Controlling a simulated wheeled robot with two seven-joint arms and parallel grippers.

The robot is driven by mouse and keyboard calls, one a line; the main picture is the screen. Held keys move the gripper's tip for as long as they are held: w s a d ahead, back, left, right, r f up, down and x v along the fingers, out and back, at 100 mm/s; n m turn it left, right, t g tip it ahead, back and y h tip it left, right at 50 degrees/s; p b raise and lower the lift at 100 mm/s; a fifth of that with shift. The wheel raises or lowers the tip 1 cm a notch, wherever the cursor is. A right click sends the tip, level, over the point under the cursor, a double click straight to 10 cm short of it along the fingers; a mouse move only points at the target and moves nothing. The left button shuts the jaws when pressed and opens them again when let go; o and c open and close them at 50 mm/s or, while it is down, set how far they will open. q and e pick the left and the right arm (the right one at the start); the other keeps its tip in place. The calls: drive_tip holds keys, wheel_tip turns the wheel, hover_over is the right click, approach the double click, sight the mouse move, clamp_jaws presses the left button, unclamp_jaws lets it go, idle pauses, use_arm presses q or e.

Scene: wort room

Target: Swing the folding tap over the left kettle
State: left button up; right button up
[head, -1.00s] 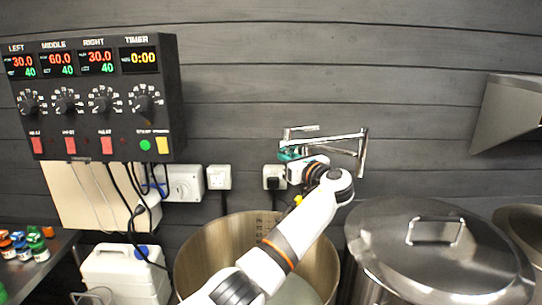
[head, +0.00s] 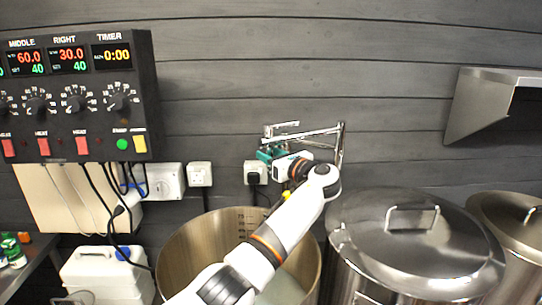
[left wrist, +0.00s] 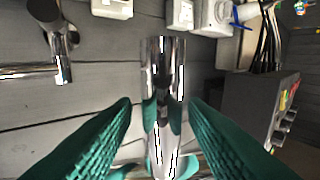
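The chrome folding tap (head: 318,133) is on the grey plank wall, its jointed arm reaching left above the back of the left kettle (head: 190,243), an open steel pot without a lid. My left gripper (head: 267,154) has teal fingers and is at the tap's left end. In the left wrist view a chrome tap tube (left wrist: 163,65) runs between the two fingers (left wrist: 160,108). The fingers are apart, with narrow gaps showing beside the tube. The tube's lower part is partly hidden by reflections and finger bases. My right gripper is not in view.
A lidded steel kettle (head: 415,245) stands right of the open one, with another (head: 515,225) at the right edge. A control panel (head: 80,95) hangs on the left wall. A white canister (head: 105,270) stands left of the open kettle. A steel hood (head: 480,105) juts out upper right.

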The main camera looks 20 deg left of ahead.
use_arm(q)
drive_tip(key=shift+s+d+f, duration=0.1)
drive_tip(key=shift+d, duration=0.15)
drive_tip(key=b+v, duration=0.5)
drive_tip(key=v, duration=0.6)
drive_tip(key=shift+s+d, duration=0.2)
